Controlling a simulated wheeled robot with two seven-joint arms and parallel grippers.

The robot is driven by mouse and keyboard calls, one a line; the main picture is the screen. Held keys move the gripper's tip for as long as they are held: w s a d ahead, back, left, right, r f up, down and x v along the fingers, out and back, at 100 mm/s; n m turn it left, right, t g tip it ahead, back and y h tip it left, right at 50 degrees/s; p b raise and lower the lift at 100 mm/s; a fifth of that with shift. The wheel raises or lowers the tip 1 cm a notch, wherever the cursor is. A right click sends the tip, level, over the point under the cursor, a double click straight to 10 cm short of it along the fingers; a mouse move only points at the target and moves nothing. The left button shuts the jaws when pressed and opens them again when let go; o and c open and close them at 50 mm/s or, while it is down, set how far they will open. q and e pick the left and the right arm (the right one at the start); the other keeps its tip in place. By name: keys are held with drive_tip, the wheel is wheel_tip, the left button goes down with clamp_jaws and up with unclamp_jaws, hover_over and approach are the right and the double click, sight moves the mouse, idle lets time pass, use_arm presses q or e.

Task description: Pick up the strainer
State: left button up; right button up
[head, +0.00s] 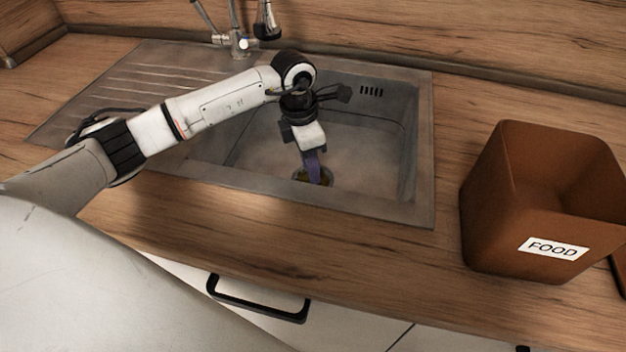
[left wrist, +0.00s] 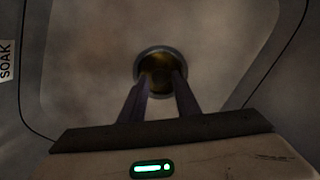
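The strainer (head: 327,178) sits at the drain in the sink floor, a round piece with a grey rim and a dark yellowish inside. It also shows in the left wrist view (left wrist: 160,66), straight ahead of the fingers. My left gripper (head: 314,170) points down into the sink, right over the strainer, and hides part of it in the head view. In the left wrist view its two dark purplish fingers (left wrist: 162,78) are apart, with their tips over the strainer's round opening. I cannot tell whether the tips touch it. My right gripper is not in view.
The metal sink (head: 432,150) has side walls around the gripper and a ribbed drainboard (head: 150,75) at left. A tap (head: 238,42) stands behind. A brown bin (head: 500,215) labelled FOOD stands on the counter at right.

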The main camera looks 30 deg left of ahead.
use_arm(q)
drive_tip(key=shift+w+d+f, duration=0.1)
drive_tip(key=shift+f, duration=1.15)
clamp_jaws()
drive_tip(key=shift+r, duration=0.15)
